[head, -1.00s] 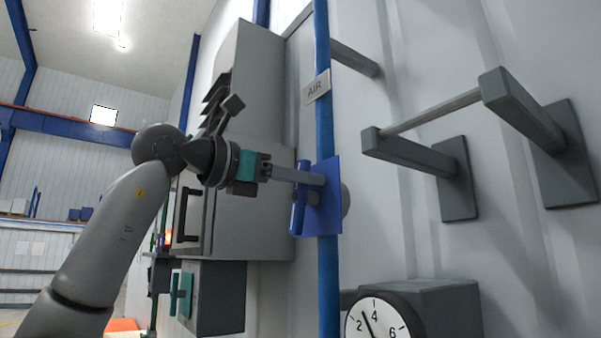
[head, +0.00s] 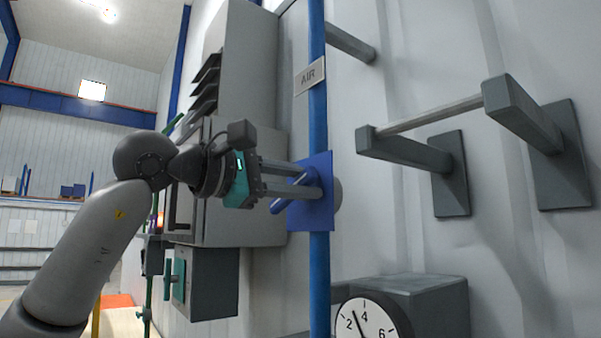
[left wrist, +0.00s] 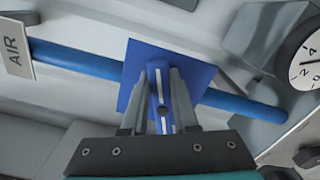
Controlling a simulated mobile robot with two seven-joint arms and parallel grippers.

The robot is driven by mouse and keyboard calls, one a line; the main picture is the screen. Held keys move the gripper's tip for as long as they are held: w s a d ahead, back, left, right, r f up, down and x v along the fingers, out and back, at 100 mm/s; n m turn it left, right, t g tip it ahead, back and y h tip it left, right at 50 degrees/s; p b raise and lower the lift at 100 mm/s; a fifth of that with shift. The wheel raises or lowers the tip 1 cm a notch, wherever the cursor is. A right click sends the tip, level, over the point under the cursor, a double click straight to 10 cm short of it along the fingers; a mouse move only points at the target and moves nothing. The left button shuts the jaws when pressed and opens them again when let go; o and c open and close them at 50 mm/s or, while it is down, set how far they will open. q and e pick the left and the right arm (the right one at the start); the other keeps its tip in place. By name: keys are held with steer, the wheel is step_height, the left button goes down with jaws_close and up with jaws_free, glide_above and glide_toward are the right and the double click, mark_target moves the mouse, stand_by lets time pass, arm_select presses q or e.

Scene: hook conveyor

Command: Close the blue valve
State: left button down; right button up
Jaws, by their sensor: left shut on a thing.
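The blue valve has a square blue plate (head: 322,214) on the vertical blue pipe (head: 318,120) and a blue lever handle (head: 284,204). In the head view the handle slants across the pipe's line. My left gripper (head: 308,181) reaches in from the left and is shut on the handle. In the left wrist view the handle (left wrist: 160,82) sits between the two grey fingers (left wrist: 161,100), crossing the pipe (left wrist: 75,59) in front of the plate (left wrist: 140,60). The fingers partly hide the handle. My right gripper is in no view.
A white AIR tag (head: 310,75) hangs on the pipe above the valve. A round gauge (head: 368,322) is below right. Grey wall brackets with a bar (head: 430,112) stick out at right. Grey cabinets (head: 245,150) stand behind my left arm.

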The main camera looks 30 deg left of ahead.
arm_select(q)
steer(key=shift+d+f+m+p, duration=0.1)
steer(key=shift+f+m+p, duration=0.15)
steer(key=shift+m, duration=0.85)
steer(key=shift+f+m+p, duration=0.1)
steer(key=shift+f+m, duration=0.25)
steer(key=shift+m, duration=0.75)
steer(key=c, duration=0.7)
jaws_free()
steer(key=shift+s, duration=0.1)
steer(key=shift+b+v, duration=1.8)
steer(key=shift+v, duration=5.85)
steer(key=shift+f, duration=0.1)
